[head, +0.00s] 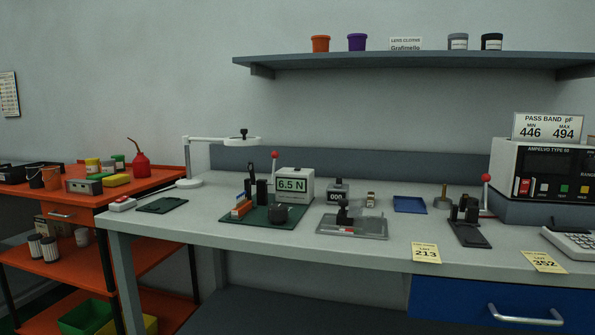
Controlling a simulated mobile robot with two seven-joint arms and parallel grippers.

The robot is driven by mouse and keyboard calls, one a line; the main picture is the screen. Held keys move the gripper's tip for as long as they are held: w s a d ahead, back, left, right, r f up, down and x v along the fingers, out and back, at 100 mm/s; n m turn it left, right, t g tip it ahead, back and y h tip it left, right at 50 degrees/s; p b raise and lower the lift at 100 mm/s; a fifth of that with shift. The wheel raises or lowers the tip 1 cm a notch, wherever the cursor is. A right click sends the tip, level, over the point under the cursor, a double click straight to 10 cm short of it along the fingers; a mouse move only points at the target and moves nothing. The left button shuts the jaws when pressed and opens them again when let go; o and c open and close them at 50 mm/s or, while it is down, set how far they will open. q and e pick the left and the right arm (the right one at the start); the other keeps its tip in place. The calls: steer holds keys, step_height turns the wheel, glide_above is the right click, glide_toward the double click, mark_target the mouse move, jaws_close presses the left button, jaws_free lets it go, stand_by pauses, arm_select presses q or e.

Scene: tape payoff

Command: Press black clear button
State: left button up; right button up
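No button can be clearly read as the black clear button at this size. The AMPELVO tester (505,160) stands at the right end of the bench, with a dark display and a row of small controls. A small grey counter (338,191) reading 000 stands mid-bench. A force gauge (295,184) reading 6.5 N stands left of it. Neither of my grippers is in view.
The grey bench (290,240) carries several fixtures, a blue tray (409,205), a lamp (192,183) and a calculator (570,241). An orange cart (75,200) stands at the left. A wall shelf (400,61) holds several pots. The bench's front strip is mostly clear.

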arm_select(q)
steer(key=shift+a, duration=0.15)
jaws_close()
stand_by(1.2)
